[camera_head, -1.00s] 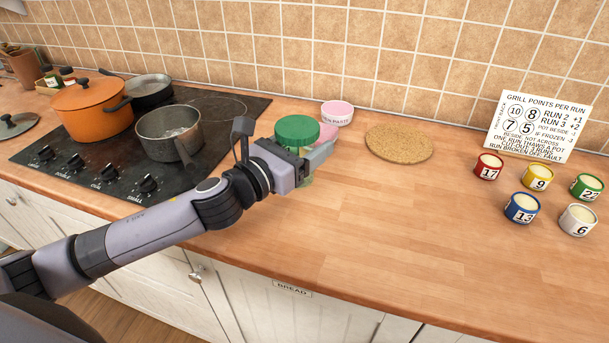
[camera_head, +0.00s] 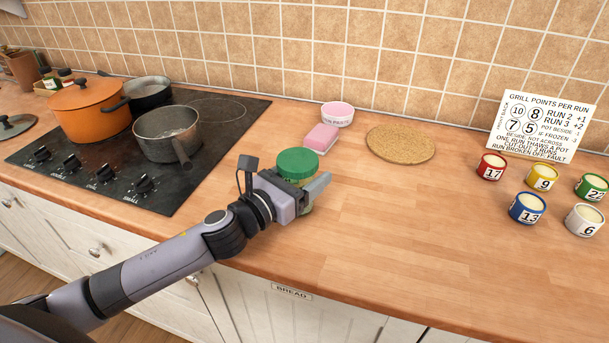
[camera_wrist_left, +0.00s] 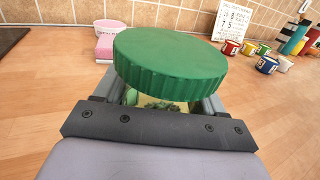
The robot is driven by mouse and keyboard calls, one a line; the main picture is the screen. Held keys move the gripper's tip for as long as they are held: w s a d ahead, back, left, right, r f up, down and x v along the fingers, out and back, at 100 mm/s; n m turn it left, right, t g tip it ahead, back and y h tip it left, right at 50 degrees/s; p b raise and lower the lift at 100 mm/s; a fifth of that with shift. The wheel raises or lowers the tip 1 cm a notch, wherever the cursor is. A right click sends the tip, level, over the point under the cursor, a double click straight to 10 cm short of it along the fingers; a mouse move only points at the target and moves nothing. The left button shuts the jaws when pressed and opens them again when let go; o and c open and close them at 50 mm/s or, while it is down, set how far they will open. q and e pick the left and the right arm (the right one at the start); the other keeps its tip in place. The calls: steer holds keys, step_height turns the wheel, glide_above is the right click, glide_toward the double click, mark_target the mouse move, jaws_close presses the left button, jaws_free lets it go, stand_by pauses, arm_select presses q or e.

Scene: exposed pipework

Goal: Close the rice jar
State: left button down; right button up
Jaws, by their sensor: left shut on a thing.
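A jar with a wide green lid (camera_head: 297,163) is over the wooden worktop, right of the hob. My left gripper (camera_head: 313,188) is shut around the jar's body just below the lid. A little of the pale green, see-through jar (camera_head: 308,209) shows beneath the fingers. In the left wrist view the ribbed green lid (camera_wrist_left: 185,55) fills the middle, above the jar (camera_wrist_left: 157,102) between the fingers. I cannot tell whether the lid is fully seated, or whether the jar's base touches the worktop. My right gripper is not in view.
A pink block (camera_head: 322,138) and a pink bowl (camera_head: 337,113) stand behind the jar. A round cork mat (camera_head: 400,144) lies to their right. The hob (camera_head: 215,130) with pots is at left. Several numbered pots and a sign (camera_head: 530,126) are at right. The middle worktop is clear.

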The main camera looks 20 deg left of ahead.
arm_select(q)
steer(key=shift+r, duration=0.15)
steer(key=shift+f, duration=0.2)
steer(key=shift+c, duration=0.5)
jaws_free()
steer(key=shift+r, duration=0.3)
steer(key=v, duration=0.3)
steer(key=b+v, duration=0.1)
steer(key=v, duration=0.3)
steer(key=b+v, duration=0.1)
steer(key=v, duration=0.3)
steer(key=shift+f, duration=0.25)
steer(key=shift+s+a+r, duration=0.1)
steer(key=shift+s+a, duration=0.1)
steer(key=shift+s, duration=0.25)
